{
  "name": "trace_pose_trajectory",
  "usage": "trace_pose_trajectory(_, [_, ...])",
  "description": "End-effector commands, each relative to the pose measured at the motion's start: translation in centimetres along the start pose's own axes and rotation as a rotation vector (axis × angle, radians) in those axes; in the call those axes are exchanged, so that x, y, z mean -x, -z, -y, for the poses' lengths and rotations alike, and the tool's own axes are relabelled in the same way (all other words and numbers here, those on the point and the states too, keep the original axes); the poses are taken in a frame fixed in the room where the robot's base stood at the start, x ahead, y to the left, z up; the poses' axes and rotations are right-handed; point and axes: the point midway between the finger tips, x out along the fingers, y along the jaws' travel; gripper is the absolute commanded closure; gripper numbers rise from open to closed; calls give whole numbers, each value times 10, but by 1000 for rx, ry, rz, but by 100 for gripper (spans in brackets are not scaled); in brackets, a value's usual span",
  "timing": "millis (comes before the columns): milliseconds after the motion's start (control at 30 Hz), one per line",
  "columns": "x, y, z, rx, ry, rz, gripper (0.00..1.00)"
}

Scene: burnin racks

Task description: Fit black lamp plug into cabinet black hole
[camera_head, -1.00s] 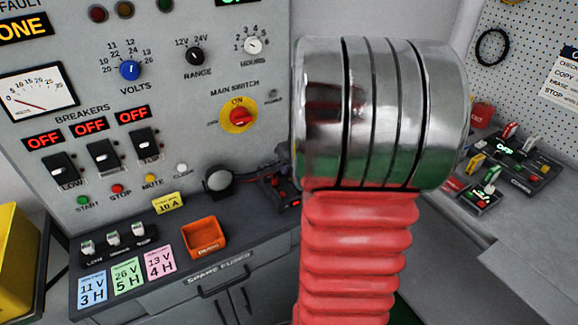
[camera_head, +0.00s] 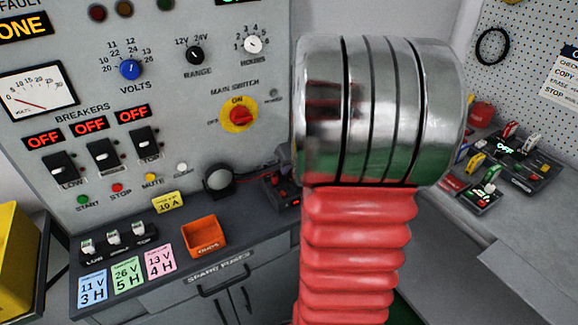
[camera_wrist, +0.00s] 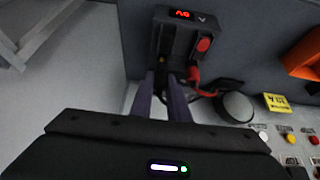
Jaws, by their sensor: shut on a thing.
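My gripper (camera_wrist: 164,90) shows in the wrist view as two dark fingers with a narrow gap, in front of a dark box with a red display (camera_wrist: 184,35). It is shut on what appears to be the black lamp plug; the plug is barely distinguishable between the fingers. A round lamp (camera_wrist: 234,107) lies to the right, with red and black leads running toward the box.
An orange bin (camera_head: 204,236), a yellow 10 A block (camera_head: 168,202) and several fuses (camera_head: 113,237) are on the counter. A yellow box (camera_head: 18,260) is at the left edge. A side bench (camera_head: 530,250) at right has bare room in front.

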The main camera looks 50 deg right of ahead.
Motion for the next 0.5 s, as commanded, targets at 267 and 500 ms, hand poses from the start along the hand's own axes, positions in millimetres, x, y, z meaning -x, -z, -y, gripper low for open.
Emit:
trace_pose_trajectory(267, [-3, -2, 0, 0, 0, 0, 99])
trace_pose_trajectory(500, [-4, -2, 0, 0, 0, 0, 99])
